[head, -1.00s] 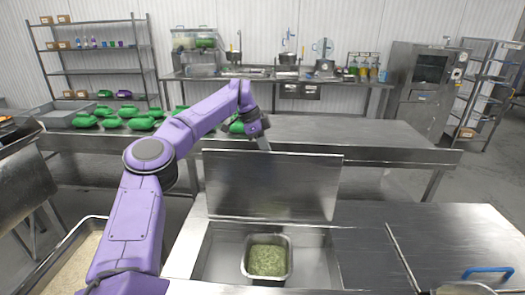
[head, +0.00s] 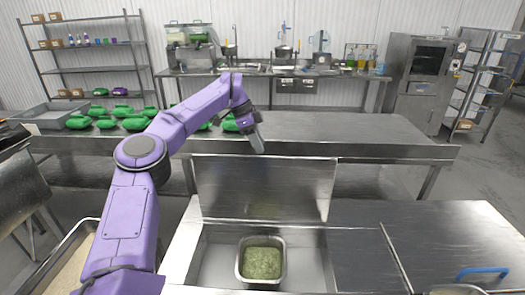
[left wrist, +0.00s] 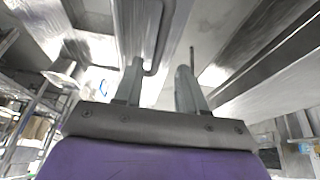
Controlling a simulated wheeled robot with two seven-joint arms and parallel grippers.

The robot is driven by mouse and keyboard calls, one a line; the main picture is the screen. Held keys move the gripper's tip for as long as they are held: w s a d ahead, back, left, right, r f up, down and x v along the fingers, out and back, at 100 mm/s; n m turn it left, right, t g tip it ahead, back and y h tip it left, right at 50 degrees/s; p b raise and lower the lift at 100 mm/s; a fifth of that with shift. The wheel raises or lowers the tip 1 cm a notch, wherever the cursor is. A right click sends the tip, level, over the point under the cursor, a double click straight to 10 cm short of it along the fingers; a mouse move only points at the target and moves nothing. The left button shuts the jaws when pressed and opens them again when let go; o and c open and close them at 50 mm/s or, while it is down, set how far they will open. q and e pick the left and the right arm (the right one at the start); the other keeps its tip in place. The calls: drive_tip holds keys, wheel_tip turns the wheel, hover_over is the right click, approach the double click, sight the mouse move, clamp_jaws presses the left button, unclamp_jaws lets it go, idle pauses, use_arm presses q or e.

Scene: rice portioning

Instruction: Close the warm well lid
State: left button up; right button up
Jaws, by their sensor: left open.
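The warm well lid (head: 265,190) is a flat metal panel standing raised at the back of the open well (head: 312,262) in the head view. A metal pan of green food (head: 262,263) sits in the well. My left gripper (head: 258,143) is at the lid's top edge, its fingertips pointing down, just above or behind it; I cannot tell whether they touch. The left wrist view shows its two fingers (left wrist: 158,82) apart with nothing between them. My right gripper is not in view.
A metal counter (head: 365,215) with a blue handle (head: 483,271) lies to the right of the well. A pale-filled tray (head: 72,262) is at the lower left. Behind the lid, a long metal table (head: 370,132) holds several green items at its left.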

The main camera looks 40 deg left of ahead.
use_arm(q)
drive_tip(key=shift+s+p+v, duration=0.25)
drive_tip(key=shift+p+v, duration=0.25)
drive_tip(key=shift+v, duration=0.75)
drive_tip(key=p+v, duration=0.4)
drive_tip(key=v, duration=0.2)
drive_tip(key=shift+w+r, duration=0.1)
